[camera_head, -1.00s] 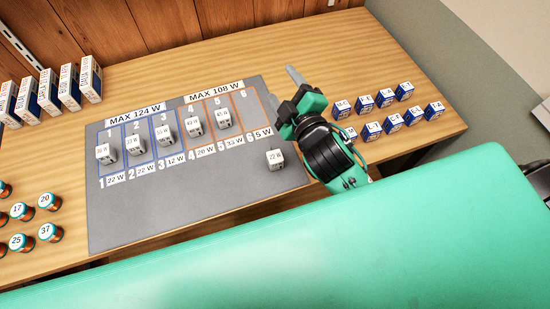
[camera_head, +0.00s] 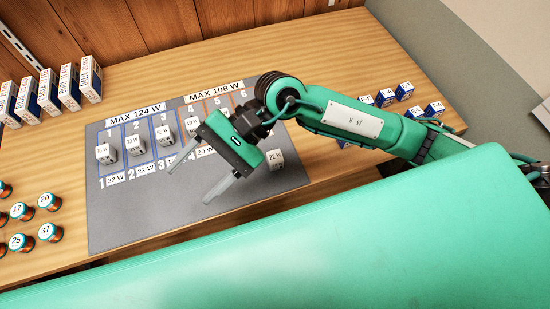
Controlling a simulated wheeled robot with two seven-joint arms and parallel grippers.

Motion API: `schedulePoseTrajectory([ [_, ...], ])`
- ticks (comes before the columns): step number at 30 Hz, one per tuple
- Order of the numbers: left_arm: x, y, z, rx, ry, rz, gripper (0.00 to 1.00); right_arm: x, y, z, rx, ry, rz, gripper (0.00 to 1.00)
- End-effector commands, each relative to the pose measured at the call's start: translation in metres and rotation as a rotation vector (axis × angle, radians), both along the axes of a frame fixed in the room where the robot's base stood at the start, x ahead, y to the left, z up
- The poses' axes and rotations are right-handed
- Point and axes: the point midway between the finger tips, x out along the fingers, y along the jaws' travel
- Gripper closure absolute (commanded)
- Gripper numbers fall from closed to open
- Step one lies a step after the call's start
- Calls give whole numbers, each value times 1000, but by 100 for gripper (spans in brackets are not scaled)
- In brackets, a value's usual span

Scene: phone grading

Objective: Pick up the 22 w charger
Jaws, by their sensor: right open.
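A small white charger marked 22 W (camera_head: 275,159) stands on the right part of the grey mat (camera_head: 130,225), outside the numbered slots. My right gripper (camera_head: 190,187) is open above the mat, to the left of this charger. Its two fingers are apart with nothing between them. The gripper's green body comes close to the charger in the picture; I cannot tell the gap in height. My left gripper is not in view.
Other white chargers stand in slots 1 (camera_head: 105,153), 2 (camera_head: 134,144), 3 (camera_head: 165,134) and 4 (camera_head: 192,124). My right arm hides slot 5's charger. The mat's front is clear.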

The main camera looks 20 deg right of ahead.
Motion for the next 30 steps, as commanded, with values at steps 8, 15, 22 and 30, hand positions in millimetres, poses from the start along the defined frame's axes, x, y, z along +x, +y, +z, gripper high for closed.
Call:
schedulePoseTrajectory([
  [8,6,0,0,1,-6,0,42,55,-92,-78,-583,-520,281,38],
  [15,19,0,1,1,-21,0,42,94,-159,-85,-914,-688,426,38],
  [22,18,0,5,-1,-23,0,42,100,-171,-100,-970,-701,451,38],
  [30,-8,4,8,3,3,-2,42,99,-170,-152,-967,-699,449,38],
])
